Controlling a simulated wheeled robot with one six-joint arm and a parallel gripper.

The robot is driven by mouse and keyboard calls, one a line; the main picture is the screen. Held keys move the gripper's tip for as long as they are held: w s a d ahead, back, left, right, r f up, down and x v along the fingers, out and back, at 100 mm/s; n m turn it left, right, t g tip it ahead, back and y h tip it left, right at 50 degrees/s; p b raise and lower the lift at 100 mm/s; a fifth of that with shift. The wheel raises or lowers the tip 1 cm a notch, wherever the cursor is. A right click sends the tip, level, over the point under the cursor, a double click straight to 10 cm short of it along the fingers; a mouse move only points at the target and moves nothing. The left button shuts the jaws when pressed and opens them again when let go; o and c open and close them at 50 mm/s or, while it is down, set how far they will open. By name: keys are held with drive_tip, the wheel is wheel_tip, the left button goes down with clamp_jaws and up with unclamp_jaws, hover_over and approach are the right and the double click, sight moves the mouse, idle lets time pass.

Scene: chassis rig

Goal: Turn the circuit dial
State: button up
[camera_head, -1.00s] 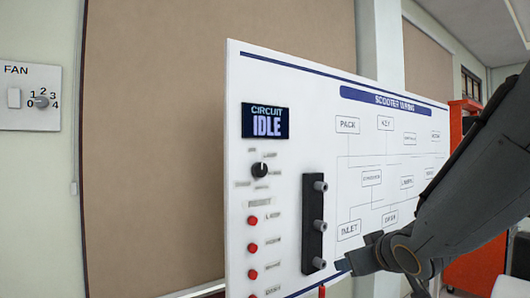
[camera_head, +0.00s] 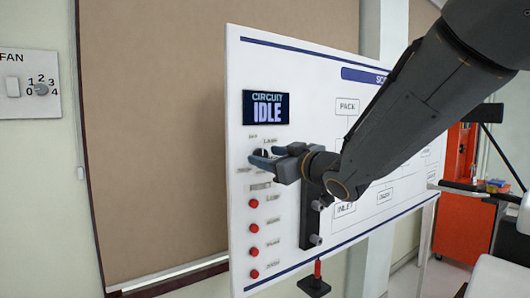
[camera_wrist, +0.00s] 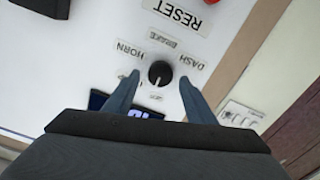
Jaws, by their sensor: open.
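The circuit dial (camera_wrist: 159,73) is a round black knob on the white panel, seen upside down in the wrist view. A small pale mark shows on its lower edge there, towards the display. Labels HORN, BRAKE and DASH stand around it. My gripper (camera_wrist: 159,79) is open, with one blue-grey finger on each side of the dial and gaps visible between. In the head view my gripper (camera_head: 263,158) is at the dial and mostly hides it. The circuit display (camera_head: 266,107) above it reads IDLE. I cannot tell how far the fingertips are from the panel.
Several red buttons (camera_head: 253,203) run down the panel below the dial. A black strip with grey knobs (camera_head: 313,215) stands right of them, below my arm. A fan switch plate (camera_head: 29,85) is on the left wall. An orange cabinet (camera_head: 458,160) stands behind at right.

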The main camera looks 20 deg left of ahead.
drive_tip(key=shift+w+a, duration=0.4)
drive_tip(key=shift+a, duration=0.05)
drive_tip(key=c, duration=1)
drive_tip(key=shift+c, duration=0.2)
drive_tip(key=shift+m+p, duration=0.4)
drive_tip(key=m+p, duration=0.2)
drive_tip(key=m, duration=0.1)
drive_tip(key=shift+m, duration=0.4)
drive_tip(key=shift+w+d+m+p, duration=0.15)
drive_tip(key=shift+m+p, duration=0.95)
drive_tip(key=shift+m, duration=1)
